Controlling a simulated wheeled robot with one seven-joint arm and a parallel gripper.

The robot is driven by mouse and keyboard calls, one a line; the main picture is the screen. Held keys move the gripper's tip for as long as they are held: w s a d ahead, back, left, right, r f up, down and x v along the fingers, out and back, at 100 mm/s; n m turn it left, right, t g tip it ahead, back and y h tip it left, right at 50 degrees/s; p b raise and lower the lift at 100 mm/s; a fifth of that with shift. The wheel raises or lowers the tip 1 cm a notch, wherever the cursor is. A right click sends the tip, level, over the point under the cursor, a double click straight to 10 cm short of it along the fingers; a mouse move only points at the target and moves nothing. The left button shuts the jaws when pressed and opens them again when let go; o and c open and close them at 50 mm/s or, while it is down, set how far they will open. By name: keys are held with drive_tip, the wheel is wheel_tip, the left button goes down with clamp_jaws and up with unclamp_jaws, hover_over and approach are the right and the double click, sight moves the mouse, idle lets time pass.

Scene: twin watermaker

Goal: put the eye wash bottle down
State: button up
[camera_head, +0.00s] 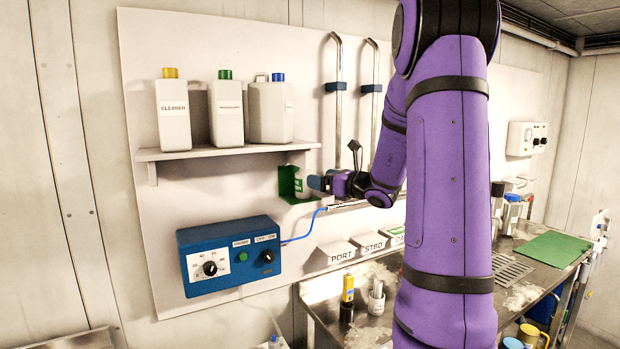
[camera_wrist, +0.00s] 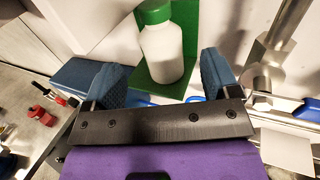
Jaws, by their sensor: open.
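The eye wash bottle (camera_wrist: 163,55) is white with a green cap and stands in a green bracket (camera_wrist: 187,22) on the wall panel in the wrist view. The bracket also shows in the head view (camera_head: 287,184), below the shelf, with a small part of the white bottle in it. My gripper (camera_wrist: 162,78) is open, its two blue fingers spread to the left and right of the bottle. Gaps show between the fingers and the bottle. In the head view my gripper (camera_head: 318,184) is just right of the bracket. The bottle's far side is hidden.
A shelf (camera_head: 230,150) with several white bottles is above the bracket. A blue control box (camera_head: 228,256) with a blue hose is below left. Metal pipes (camera_head: 338,100) rise close to the right. A cluttered bench (camera_head: 385,325) is below.

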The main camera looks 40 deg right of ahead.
drive_tip(key=s, duration=0.4)
drive_tip(key=shift+s+d, duration=0.35)
drive_tip(key=shift+c, duration=0.2)
idle(1.6)
